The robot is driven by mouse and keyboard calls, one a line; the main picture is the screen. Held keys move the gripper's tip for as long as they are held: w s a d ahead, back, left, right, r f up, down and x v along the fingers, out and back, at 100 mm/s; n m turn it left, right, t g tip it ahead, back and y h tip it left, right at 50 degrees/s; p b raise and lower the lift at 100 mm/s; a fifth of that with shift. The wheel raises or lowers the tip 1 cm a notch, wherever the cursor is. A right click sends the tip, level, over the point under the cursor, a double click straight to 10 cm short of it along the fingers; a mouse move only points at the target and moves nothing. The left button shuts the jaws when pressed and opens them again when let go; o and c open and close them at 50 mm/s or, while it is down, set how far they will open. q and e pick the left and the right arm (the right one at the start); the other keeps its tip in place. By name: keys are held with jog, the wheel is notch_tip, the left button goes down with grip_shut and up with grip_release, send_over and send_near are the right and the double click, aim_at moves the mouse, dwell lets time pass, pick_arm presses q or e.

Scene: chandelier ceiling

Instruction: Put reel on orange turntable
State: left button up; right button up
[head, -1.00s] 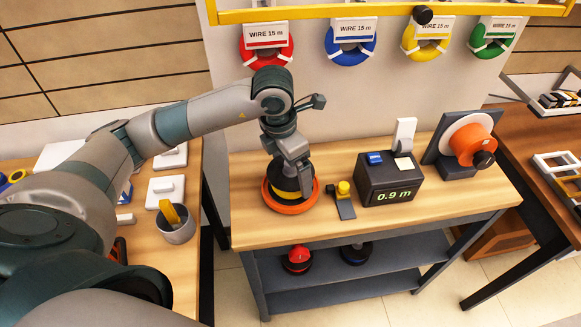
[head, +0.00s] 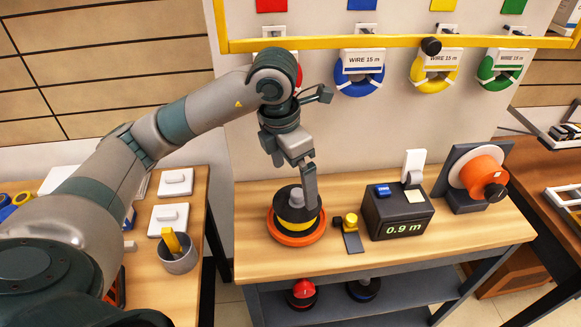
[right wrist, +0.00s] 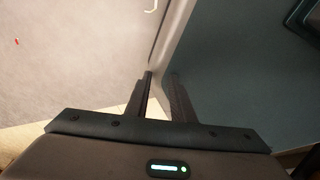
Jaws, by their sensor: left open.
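The reel (head: 297,216), black with a yellow band and a grey hub on top, sits upright on the orange turntable (head: 291,239) on the workbench. The turntable's orange rim shows around its base. My left gripper (head: 309,188) is open just above the reel, its visible finger beside the hub on the right. Its other finger is hard to make out. My right gripper (right wrist: 160,76) shows only in the right wrist view, with its two fingers apart and nothing between them.
A yellow-knobbed device (head: 352,232) and a black meter box (head: 398,213) reading 0.9 m stand right of the turntable. An orange drum (head: 483,173) is farther right. Wire coils (head: 360,73) hang behind. A grey cup (head: 178,254) stands on the left table.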

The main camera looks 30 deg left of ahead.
pick_arm(q)
jog(key=shift+s+a+r, duration=0.1)
jog(key=shift+s+r, duration=0.05)
jog(key=shift+r, duration=0.8)
jog(key=shift+s+r, duration=0.1)
jog(key=shift+r, duration=0.85)
pick_arm(e)
jog(key=shift+t, duration=0.5)
jog(key=shift+w+a+r, duration=0.1)
jog(key=shift+w+a, duration=0.2)
jog(key=shift+w, duration=0.35)
jog(key=shift+w+a+f, duration=0.1)
jog(key=shift+w+a, duration=0.2)
jog(key=shift+w, duration=0.35)
jog(key=shift+w+a+r, duration=0.1)
jog(key=shift+w+a, duration=0.2)
jog(key=shift+w, duration=0.35)
jog(key=shift+s, duration=0.1)
